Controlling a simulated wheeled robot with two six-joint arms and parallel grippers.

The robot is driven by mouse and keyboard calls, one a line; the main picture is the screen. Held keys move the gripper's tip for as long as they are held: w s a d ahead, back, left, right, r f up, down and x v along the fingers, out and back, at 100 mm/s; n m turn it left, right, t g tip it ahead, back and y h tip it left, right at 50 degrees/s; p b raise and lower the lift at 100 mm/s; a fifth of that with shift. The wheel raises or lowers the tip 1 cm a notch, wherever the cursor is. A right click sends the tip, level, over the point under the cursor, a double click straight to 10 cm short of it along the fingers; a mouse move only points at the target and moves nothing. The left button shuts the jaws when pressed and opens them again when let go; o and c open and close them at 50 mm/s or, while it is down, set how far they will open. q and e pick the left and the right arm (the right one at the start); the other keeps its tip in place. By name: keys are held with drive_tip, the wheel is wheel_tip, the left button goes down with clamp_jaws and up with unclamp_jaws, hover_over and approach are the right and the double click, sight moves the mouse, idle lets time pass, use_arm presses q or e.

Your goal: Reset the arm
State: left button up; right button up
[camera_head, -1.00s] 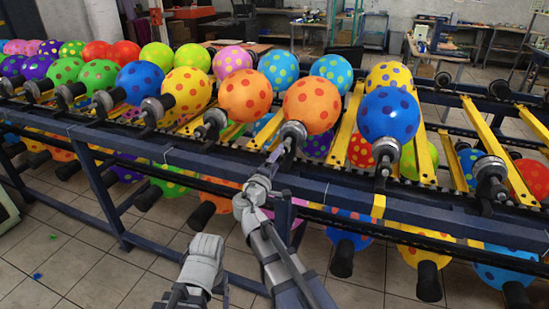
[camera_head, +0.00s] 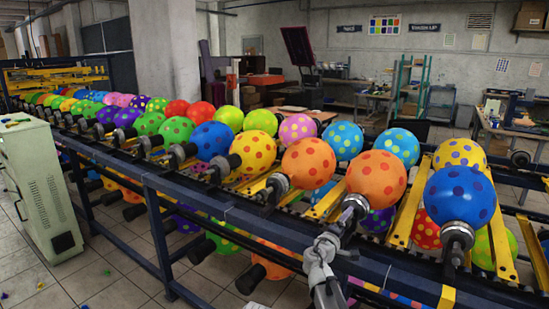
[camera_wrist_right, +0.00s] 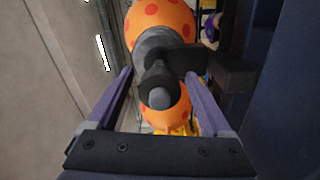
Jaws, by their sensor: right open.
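My right gripper (camera_head: 343,220) is in the lower middle of the head view, at the near rail of the balloon rack, close to the holder (camera_head: 355,203) of an orange balloon with red dots (camera_head: 376,178). In the right wrist view my right gripper (camera_wrist_right: 160,98) is open. Its two purple-grey fingers stand apart on either side of the dark holder knob (camera_wrist_right: 165,90), with the orange dotted balloon (camera_wrist_right: 163,22) beyond. I cannot tell whether the fingers touch the knob. My left gripper is not in view.
The blue-framed rack (camera_head: 215,205) runs from far left to near right, with several dotted balloons on holders. A blue balloon (camera_head: 460,196) sits right of the gripper. A pale green cabinet (camera_head: 42,190) stands at left. The tiled floor (camera_head: 120,275) in front is mostly clear.

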drive_tip(key=v, duration=0.7)
drive_tip(key=shift+s+a, duration=0.15)
drive_tip(key=shift+s, duration=0.15)
drive_tip(key=x, duration=0.7)
drive_tip(key=shift+w, duration=0.4)
drive_tip(key=n, duration=1.3)
drive_tip(key=shift+n, duration=2.4)
drive_tip(key=shift+s, duration=0.2)
